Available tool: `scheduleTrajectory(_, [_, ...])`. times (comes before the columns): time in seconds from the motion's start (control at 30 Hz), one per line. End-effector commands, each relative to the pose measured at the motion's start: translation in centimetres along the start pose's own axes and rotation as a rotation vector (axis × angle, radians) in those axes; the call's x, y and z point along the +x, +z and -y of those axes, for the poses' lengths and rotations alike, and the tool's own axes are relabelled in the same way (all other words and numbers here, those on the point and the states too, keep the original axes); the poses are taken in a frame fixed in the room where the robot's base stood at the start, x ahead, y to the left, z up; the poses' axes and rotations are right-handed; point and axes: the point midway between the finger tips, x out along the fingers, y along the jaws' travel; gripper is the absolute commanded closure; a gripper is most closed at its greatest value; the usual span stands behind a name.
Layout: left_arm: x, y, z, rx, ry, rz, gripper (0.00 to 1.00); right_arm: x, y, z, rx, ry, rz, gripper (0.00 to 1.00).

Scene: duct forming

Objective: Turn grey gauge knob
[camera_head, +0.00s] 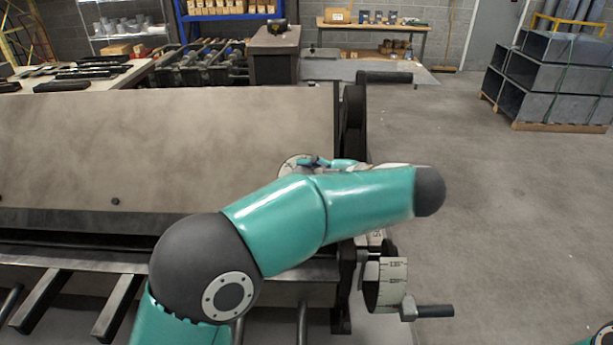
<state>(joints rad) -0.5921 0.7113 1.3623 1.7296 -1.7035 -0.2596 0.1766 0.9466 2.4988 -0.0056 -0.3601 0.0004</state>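A pale grey drum with scale marks (392,284) sits at the lower right end of the forming machine, with a dark crank handle (434,311) beside it. I cannot tell whether this drum is the grey gauge knob of the task, and no other knob shows clearly. My teal left arm crosses the middle of the view from lower left to right, above and in front of the machine's right end. It hides part of the machine there.
The wide machine (150,140) fills the left and middle. A dark handle (385,77) sticks out at its upper right. Grey ducts on a pallet (550,80) stand at the back right. A workbench (375,26) stands behind. The floor (510,220) on the right is clear.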

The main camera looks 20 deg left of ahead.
Motion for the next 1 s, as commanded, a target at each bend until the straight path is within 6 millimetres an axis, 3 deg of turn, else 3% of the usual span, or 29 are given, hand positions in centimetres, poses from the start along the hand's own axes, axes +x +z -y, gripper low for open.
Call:
scheduleTrajectory(0.23, [0.1,0.1,0.2,0.004,-0.005,-0.001,0.86,0.0,0.0,0.0,0.0,0.0,0.0,0.6])
scheduleTrajectory(0.27, [0.1,0.1,0.2,0.004,-0.005,-0.001,0.48,0.0,0.0,0.0,0.0,0.0,0.0,0.6])
scheduleTrajectory(0.4, [0.1,0.1,0.2,0.004,-0.003,-0.001,0.26,0.0,0.0,0.0,0.0,0.0,0.0,0.6])
scheduleTrajectory(0.77, [-0.3,0.1,0.1,0.002,0.0,0.001,0.26,0.0,0.0,0.0,0.0,0.0,0.0,0.6])
scheduleTrajectory(1.0, [-3.3,0.2,0.1,0.002,0.002,0.003,0.26,0.0,0.0,0.0,0.0,0.0,0.0,0.6])
